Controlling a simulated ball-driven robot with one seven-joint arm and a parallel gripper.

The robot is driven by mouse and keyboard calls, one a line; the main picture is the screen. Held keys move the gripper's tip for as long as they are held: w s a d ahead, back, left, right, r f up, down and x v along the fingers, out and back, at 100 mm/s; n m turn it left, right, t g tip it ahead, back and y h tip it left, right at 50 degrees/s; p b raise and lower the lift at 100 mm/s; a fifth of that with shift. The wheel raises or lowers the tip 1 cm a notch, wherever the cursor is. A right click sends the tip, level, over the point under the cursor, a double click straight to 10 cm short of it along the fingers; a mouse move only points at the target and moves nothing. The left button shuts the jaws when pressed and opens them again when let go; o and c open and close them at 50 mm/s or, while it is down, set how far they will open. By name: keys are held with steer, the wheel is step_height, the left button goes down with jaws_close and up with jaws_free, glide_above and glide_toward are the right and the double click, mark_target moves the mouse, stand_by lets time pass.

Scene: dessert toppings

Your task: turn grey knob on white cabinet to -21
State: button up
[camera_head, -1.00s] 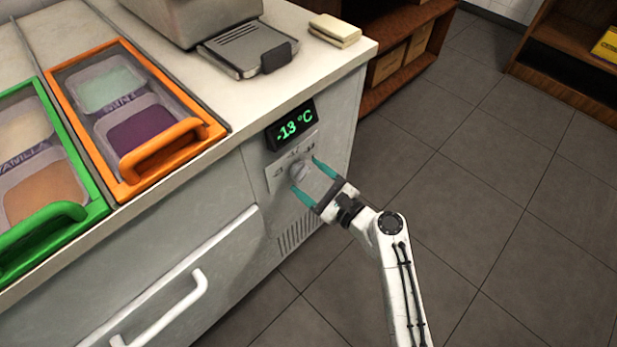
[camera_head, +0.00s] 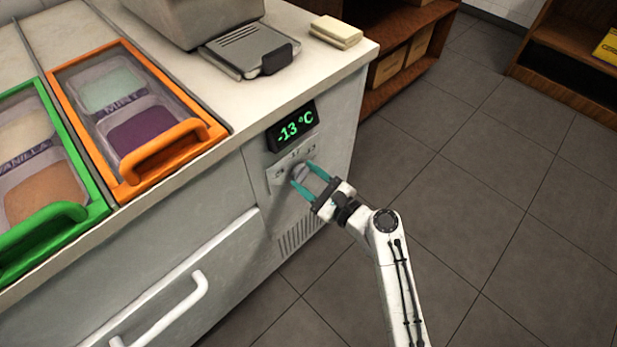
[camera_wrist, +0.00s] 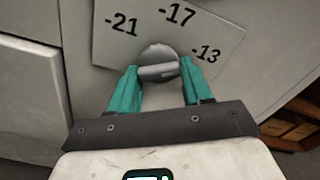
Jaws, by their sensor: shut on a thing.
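The grey knob (camera_head: 300,172) sits on a pale dial plate on the end part of the white cabinet (camera_head: 235,225). In the wrist view the knob (camera_wrist: 158,62) has a raised bar, and the plate around it (camera_wrist: 215,35) carries the marks -21, -17 and -13. The bar's right end points toward -13. The display (camera_head: 292,126) above reads -13 °C. My gripper (camera_head: 308,180) has its teal fingers on either side of the knob, shut on it. In the wrist view my gripper's fingers (camera_wrist: 160,78) flank the bar; their tips partly hide its ends.
An orange-framed lid (camera_head: 165,160) and a green-framed lid (camera_head: 60,222) cover tubs on the left. A white drawer handle (camera_head: 185,305) sticks out below. A vent (camera_head: 300,232) is under the knob. Open tiled floor (camera_head: 480,200) lies to the right.

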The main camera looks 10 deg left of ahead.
steer(key=shift+n+b, duration=0.35)
steer(key=shift+n, duration=0.05)
steer(key=shift+c, duration=0.3)
steer(key=n+b, duration=0.8)
steer(key=n, duration=0.3)
steer(key=shift+d, duration=0.1)
steer(key=n+b, duration=0.3)
steer(key=n, duration=0.1)
steer(key=n+b, duration=0.3)
steer(key=n, duration=0.1)
steer(key=n+b, duration=0.3)
steer(key=n, duration=0.1)
steer(key=shift+r, duration=0.25)
steer(key=o, duration=1.1)
steer(key=shift+r, duration=0.15)
steer(key=shift+c, duration=0.2)
